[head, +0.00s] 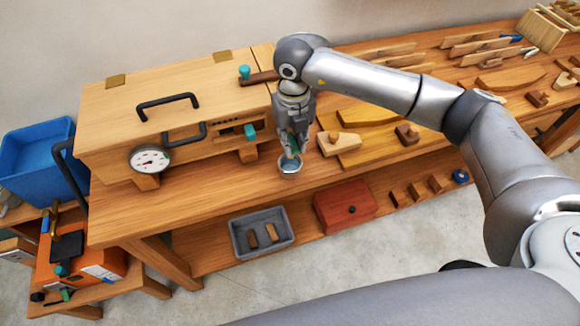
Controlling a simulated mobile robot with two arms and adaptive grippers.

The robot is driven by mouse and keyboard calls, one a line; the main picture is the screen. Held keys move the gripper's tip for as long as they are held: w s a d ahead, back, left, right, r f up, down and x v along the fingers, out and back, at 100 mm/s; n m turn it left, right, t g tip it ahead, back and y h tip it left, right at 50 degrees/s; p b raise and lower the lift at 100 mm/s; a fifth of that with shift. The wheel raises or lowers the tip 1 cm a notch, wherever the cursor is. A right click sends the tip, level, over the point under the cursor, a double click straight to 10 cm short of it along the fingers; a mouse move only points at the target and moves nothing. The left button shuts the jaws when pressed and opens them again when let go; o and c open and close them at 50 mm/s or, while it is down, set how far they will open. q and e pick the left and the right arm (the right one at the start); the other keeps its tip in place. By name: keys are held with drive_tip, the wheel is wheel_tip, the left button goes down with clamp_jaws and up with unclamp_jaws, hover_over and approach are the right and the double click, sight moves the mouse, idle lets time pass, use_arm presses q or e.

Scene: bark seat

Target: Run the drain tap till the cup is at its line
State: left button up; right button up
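A small metal cup (289,173) stands at or just over the front edge of the bench, with a bluish inside showing. My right gripper (291,151) points down right at the cup's mouth. Its fingers overlap the cup, and I cannot tell whether they grip it. A wooden box (200,110) stands to the left, with a teal knob (250,132) low on its front right and another teal knob (244,72) on top. I cannot tell for sure which is the drain tap. The cup's line and level are too small to see. My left gripper is out of view.
A dial gauge (149,159) and black handles (168,103) are on the box. Wooden blocks (339,143) lie on the bench right of the cup. A grey bin (262,232) and a red box (345,207) sit on the lower shelf.

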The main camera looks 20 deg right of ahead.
drive_tip(key=shift+c, duration=0.8)
drive_tip(key=shift+w+d+f+n+b, duration=0.15)
drive_tip(key=shift+d+n+b, duration=0.15)
drive_tip(key=shift+n+b, duration=0.35)
drive_tip(key=n+b, duration=0.1)
drive_tip(key=d+n, duration=0.1)
drive_tip(key=shift+n+b, duration=0.35)
drive_tip(key=shift+a, duration=0.1)
idle(4.3)
drive_tip(key=shift+o, duration=0.2)
drive_tip(key=m, duration=0.1)
drive_tip(key=a+m, duration=0.1)
drive_tip(key=m, duration=0.2)
drive_tip(key=shift+a+m, duration=0.3)
drive_tip(key=o, duration=0.8)
drive_tip(key=shift+a, duration=0.1)
